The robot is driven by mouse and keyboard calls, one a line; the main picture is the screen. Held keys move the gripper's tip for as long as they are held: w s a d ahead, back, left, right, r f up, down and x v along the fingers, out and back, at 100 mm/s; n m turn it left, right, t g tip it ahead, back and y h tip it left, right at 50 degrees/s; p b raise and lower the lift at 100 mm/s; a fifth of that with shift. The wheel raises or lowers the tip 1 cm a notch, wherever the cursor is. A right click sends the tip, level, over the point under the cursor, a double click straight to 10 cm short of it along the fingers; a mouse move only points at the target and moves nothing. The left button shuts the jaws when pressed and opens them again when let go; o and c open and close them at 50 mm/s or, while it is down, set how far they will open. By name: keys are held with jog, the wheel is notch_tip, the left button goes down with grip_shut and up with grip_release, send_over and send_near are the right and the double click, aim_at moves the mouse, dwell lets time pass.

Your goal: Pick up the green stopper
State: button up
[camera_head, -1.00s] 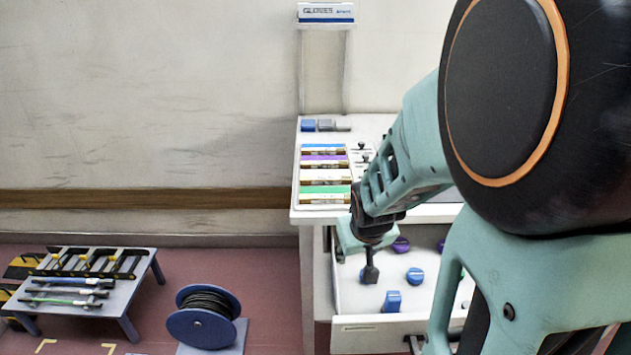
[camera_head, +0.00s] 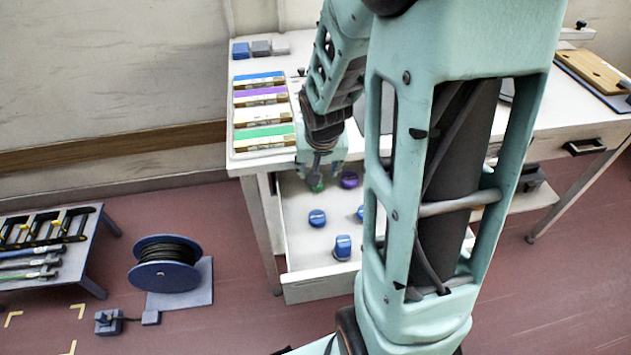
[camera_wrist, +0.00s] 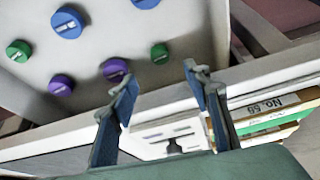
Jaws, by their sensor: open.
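A small round green stopper (camera_wrist: 159,52) lies in the open white drawer, just ahead of the gap between my fingertips in the wrist view. In the head view part of the same green stopper (camera_head: 316,184) shows below my gripper (camera_head: 320,168), at the drawer's back left. A second green stopper (camera_wrist: 18,50) is at the wrist view's upper left. My gripper (camera_wrist: 160,78) is open and empty, its two blue fingers apart. How far the fingertips are above the drawer floor cannot be told.
Purple stoppers (camera_wrist: 115,69) (camera_wrist: 61,85) and blue stoppers (camera_wrist: 68,22) (camera_head: 342,247) share the drawer (camera_head: 305,290). The desk edge and labelled boxes (camera_head: 263,138) are close behind my gripper. A cable reel (camera_head: 165,265) stands on the floor at left. My arm hides the drawer's right side.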

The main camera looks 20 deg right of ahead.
jog(key=b+x, duration=0.6)
jog(key=x, duration=0.4)
jog(key=shift+w+f, duration=0.1)
jog(key=shift+f, duration=0.1)
jog(key=shift+r, duration=0.1)
jog(key=c, duration=0.9)
